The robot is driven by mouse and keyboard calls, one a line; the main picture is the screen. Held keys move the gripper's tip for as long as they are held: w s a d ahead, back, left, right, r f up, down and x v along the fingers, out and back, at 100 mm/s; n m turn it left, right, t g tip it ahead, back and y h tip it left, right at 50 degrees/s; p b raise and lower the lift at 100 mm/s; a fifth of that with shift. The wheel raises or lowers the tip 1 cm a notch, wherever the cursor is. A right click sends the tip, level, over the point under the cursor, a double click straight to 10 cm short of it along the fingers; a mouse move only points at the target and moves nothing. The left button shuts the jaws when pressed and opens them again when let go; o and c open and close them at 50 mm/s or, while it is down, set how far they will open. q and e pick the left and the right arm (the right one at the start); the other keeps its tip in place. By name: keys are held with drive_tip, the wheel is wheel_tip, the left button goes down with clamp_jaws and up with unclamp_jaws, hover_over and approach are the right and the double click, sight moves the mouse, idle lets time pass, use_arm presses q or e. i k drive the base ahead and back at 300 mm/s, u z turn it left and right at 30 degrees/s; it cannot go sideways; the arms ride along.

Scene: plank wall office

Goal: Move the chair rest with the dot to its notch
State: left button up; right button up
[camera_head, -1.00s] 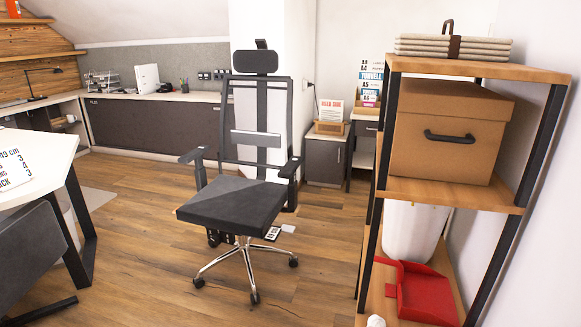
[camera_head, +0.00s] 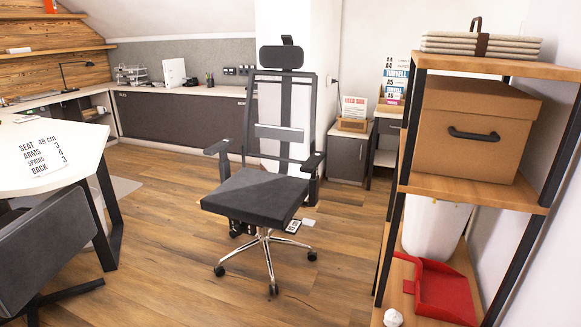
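A dark office chair (camera_head: 257,192) stands on the wood floor in the middle of the view, on a chrome wheeled base. It has two armrests, one at the left (camera_head: 219,148) and one at the right (camera_head: 313,161). Its tall frame back carries a grey back pad (camera_head: 279,133) and a black headrest (camera_head: 281,57) at the top. I cannot make out a dot or a notch at this size. A card (camera_head: 42,153) on the white table reads "SEAT 49 cm, ARMS 4, SPRING 3, BACK 3". Neither of my grippers is in view.
A white table (camera_head: 20,182) and a second dark chair (camera_head: 45,245) stand at the left. A wood shelf rack (camera_head: 480,195) with a cardboard box (camera_head: 470,128) and a red dustpan (camera_head: 445,293) stands at the right. The floor (camera_head: 170,225) around the chair is mostly clear.

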sight(310, 166)
drive_tip(key=z, duration=1.3)
drive_tip(key=k, duration=0.15)
drive_tip(key=u, duration=1.75)
drive_tip(key=i, duration=2.7)
drive_tip(key=z, duration=1.25)
